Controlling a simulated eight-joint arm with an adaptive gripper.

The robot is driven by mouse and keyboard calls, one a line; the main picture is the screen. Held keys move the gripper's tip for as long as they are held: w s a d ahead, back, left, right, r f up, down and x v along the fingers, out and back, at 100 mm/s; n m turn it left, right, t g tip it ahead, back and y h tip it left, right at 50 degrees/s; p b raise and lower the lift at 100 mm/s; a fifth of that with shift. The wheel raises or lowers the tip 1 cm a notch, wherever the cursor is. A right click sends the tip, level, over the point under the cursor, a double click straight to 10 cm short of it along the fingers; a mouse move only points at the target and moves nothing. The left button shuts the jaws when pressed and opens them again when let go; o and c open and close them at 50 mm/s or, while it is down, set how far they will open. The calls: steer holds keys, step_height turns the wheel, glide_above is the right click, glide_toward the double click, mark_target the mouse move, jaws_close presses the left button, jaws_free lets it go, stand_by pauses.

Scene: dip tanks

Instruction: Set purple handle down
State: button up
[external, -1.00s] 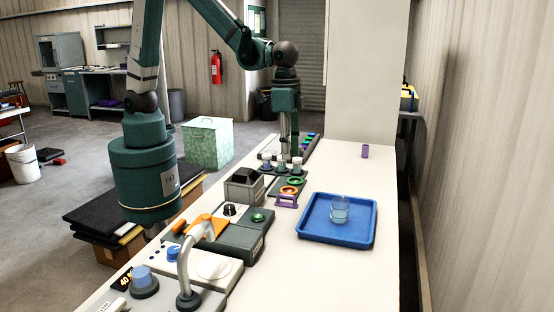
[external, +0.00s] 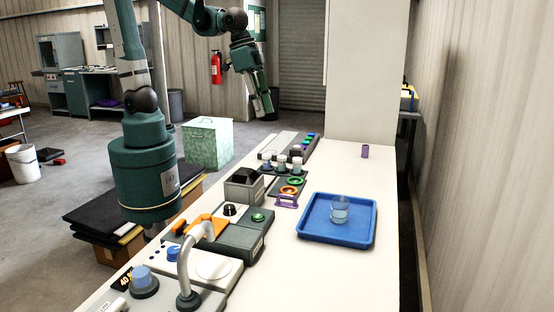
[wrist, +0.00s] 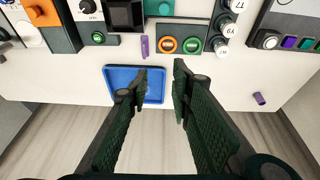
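The purple handle (external: 286,201), a small bracket-like piece, is down on the bench by the panel with the orange and green rings. In the wrist view the purple handle (wrist: 145,46) shows between that panel and the black-topped box. I cannot tell if it stands or lies flat. My gripper (external: 269,108) is raised beyond the far left edge of the bench, well clear of the handle. In the wrist view my gripper (wrist: 160,70) has its two fingers apart with nothing between them.
A blue tray (external: 310,234) with a glass beaker (external: 340,213) is on the bench's right side. A purple cylinder (external: 365,151) stands far back, near a white pillar (external: 360,80). Capped vials (external: 282,162) and control boxes line the left edge. Bench around the tray is bare.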

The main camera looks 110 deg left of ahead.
steer(key=s+a+r+t, duration=0.1)
steer(key=s+a+t, duration=0.1)
steer(key=s, duration=0.5)
steer(key=s+a+r+t, duration=0.1)
steer(key=s+a+r, duration=0.1)
steer(key=s, duration=0.6)
steer(key=shift+a+r+t, duration=0.25)
steer(key=shift+t, duration=0.15)
steer(key=o, duration=1.3)
steer(key=shift+w, duration=0.15)
steer(key=w+d+f+m+g+h+b, duration=0.1)
steer(key=w+d+f+m+g, duration=0.1)
steer(key=w+f+m, duration=0.45)
steer(key=w+d+f+m+g+h+b, duration=0.1)
steer(key=w+d+f+m+g, duration=0.2)
steer(key=w, duration=0.7)
steer(key=w+d+f+m, duration=0.1)
steer(key=w+f+m, duration=0.1)
steer(key=w+f, duration=0.1)
steer(key=w+f+m+g+h+b, duration=0.1)
steer(key=w+f+m, duration=0.2)
steer(key=f, duration=0.3)
steer(key=w+d+f+m+g+h, duration=0.1)
steer(key=w+f+m, duration=0.2)
steer(key=f, duration=0.2)
steer(key=shift+w+d+f+m, duration=0.15)
steer(key=shift+w+d+m, duration=0.1)
steer(key=shift+w+d, duration=0.1)
